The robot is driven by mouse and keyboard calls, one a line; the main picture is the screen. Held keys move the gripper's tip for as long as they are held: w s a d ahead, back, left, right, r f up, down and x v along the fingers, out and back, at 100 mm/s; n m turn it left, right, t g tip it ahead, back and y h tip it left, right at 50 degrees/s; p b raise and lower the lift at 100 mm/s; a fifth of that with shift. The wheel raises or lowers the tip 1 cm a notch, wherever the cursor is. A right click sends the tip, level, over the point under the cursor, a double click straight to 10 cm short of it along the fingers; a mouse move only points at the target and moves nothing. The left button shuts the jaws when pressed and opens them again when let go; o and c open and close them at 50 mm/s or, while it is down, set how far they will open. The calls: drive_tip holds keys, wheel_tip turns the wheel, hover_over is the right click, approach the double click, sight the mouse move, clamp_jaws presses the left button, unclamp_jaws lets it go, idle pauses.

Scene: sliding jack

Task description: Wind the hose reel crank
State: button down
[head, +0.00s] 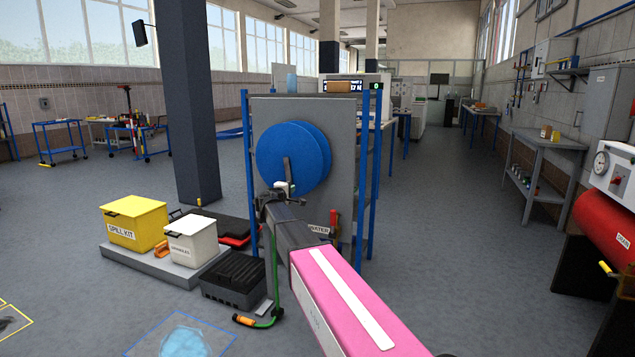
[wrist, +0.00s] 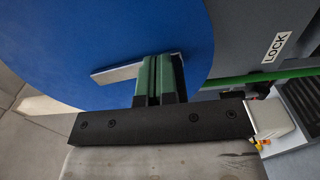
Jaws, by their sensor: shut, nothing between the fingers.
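The blue hose reel (head: 292,158) is mounted on a grey upright panel (head: 340,150) in a blue-post frame. Its grey crank arm (head: 287,168) runs down the reel's face towards my gripper (head: 270,195). A small pale piece (head: 284,187) sits at the crank's lower end, partly hidden by my gripper. In the wrist view my gripper's green fingers (wrist: 160,70) are shut with nothing between them. They are in front of the blue disc (wrist: 110,35), and the crank bar (wrist: 118,74) passes behind them. I cannot tell whether they touch it.
A green hose (head: 273,280) with an orange nozzle (head: 244,320) hangs to the floor. A red lever (head: 333,220) is on the panel's right. A yellow spill kit box (head: 134,222), a white bin (head: 192,238) and a black crate (head: 234,275) stand left. A LOCK label (wrist: 277,46) shows beside the reel.

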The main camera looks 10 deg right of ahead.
drive_tip(key=v, duration=0.8)
drive_tip(key=shift+s+d+r, duration=0.2)
drive_tip(key=shift+s+d, duration=0.05)
drive_tip(key=shift+d, duration=0.15)
idle(0.4)
